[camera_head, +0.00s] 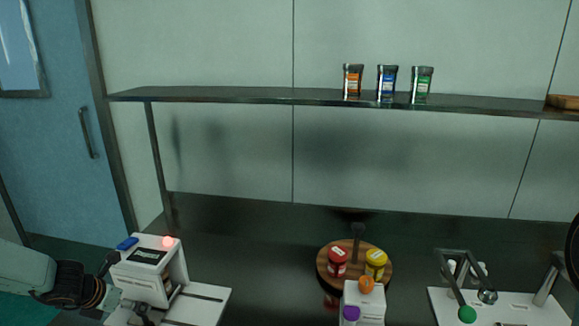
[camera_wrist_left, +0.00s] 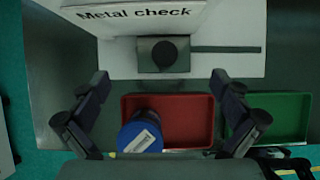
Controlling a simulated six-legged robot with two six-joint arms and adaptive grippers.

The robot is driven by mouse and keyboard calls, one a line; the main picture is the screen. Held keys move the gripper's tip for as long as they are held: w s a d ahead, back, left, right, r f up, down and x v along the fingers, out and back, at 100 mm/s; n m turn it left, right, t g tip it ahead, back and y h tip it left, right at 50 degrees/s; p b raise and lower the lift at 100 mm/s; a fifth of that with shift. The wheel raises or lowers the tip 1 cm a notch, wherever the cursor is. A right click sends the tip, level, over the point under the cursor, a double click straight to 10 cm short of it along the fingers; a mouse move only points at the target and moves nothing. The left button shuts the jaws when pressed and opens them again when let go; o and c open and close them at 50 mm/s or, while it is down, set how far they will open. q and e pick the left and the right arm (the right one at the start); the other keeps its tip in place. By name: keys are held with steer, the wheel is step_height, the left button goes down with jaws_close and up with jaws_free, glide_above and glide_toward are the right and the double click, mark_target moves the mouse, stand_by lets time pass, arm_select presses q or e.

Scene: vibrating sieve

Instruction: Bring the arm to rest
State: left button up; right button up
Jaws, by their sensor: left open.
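My left arm comes in from the left in the head view, and its gripper (camera_head: 128,306) is beside the white metal check machine (camera_head: 150,279), partly cut off by the lower edge. In the left wrist view my left gripper (camera_wrist_left: 158,82) is open, with its two fingers wide apart and nothing between the tips. A jar with a blue lid (camera_wrist_left: 139,134) is at the left end of a red tray (camera_wrist_left: 185,118), close to the gripper's base. I cannot tell whether it touches the tray's floor. The right gripper is in neither view.
A green tray (camera_wrist_left: 282,112) lies right of the red one. A round wooden board (camera_head: 326,266) carries a red jar (camera_head: 338,263) and a yellow jar (camera_head: 376,263). A shelf (camera_head: 240,96) with several jars spans the back. Dark counter (camera_head: 250,250) is clear between machine and board.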

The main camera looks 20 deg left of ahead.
arm_select(q)
steer(key=shift+b+x, duration=2.05)
steer(key=shift+x, duration=0.3)
steer(key=shift+b+x, duration=0.9)
steer(key=shift+x, duration=0.15)
steer(key=shift+r, duration=0.1)
